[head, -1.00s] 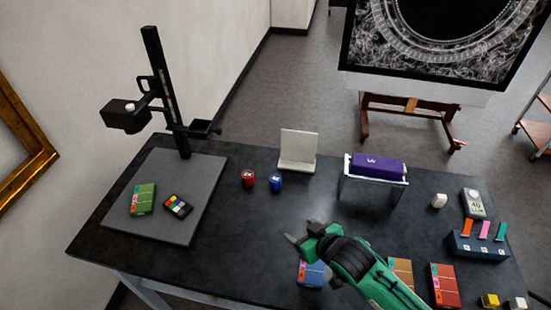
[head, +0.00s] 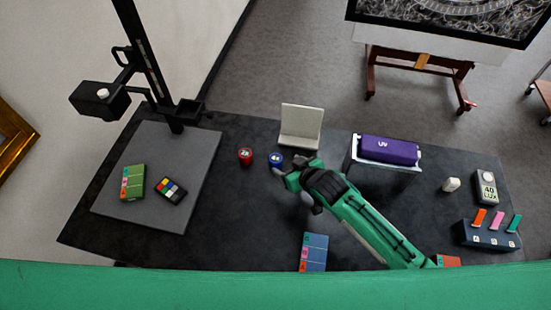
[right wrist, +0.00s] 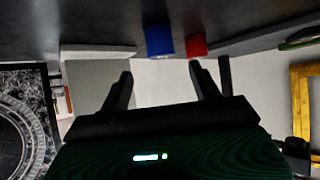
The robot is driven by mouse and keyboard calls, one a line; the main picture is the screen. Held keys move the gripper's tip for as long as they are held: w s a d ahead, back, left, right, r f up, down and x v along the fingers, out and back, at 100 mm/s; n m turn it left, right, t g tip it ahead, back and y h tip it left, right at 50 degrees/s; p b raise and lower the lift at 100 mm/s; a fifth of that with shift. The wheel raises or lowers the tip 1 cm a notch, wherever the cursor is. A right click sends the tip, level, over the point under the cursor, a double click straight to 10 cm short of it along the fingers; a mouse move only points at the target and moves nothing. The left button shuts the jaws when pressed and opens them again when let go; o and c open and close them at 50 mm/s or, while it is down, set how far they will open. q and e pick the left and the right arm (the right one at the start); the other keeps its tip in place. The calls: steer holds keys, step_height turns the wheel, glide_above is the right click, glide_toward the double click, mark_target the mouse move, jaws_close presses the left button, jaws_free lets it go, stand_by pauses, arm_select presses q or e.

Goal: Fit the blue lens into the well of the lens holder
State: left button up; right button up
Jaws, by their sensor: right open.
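The blue lens (head: 275,159), a short blue cylinder with a pale mark on top, stands upright on the dark table beside a red one. In the right wrist view the blue lens (right wrist: 159,41) lies beyond the gap between the fingertips. My right gripper (head: 283,171) is open and empty, just in front of the blue lens; in the right wrist view its two fingers (right wrist: 161,82) are spread. A small black open-topped piece (head: 190,111) on the copy stand's column may be the lens holder; I cannot tell its well. My left gripper is out of view.
The red cylinder (head: 245,156) stands close left of the blue lens. A white L-shaped stand (head: 301,124) is just behind. A purple UV box (head: 388,149) rests on a frame to the right. The copy stand's grey base (head: 165,205) carries two small items.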

mark_target(277, 160)
steer(key=shift+w+a+f, duration=0.25)
steer(key=shift+w+a, duration=0.05)
steer(key=shift+w, duration=0.1)
steer(key=shift+w+a+f, duration=0.1)
steer(key=shift+w+f, duration=0.05)
steer(key=shift+f, duration=0.05)
steer(key=shift+w+a+f+p, duration=0.25)
steer(key=shift+w+p, duration=0.1)
steer(key=shift+p, duration=0.15)
steer(key=p+x, duration=0.1)
steer(key=x, duration=0.2)
steer(key=shift+r, duration=0.1)
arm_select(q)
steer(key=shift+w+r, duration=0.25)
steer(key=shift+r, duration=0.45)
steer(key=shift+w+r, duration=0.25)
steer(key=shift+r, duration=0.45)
arm_select(e)
steer(key=shift+w+a+f, duration=0.3)
steer(key=shift+w+f, duration=0.1)
steer(key=shift+f, duration=0.1)
steer(key=c, duration=1.1)
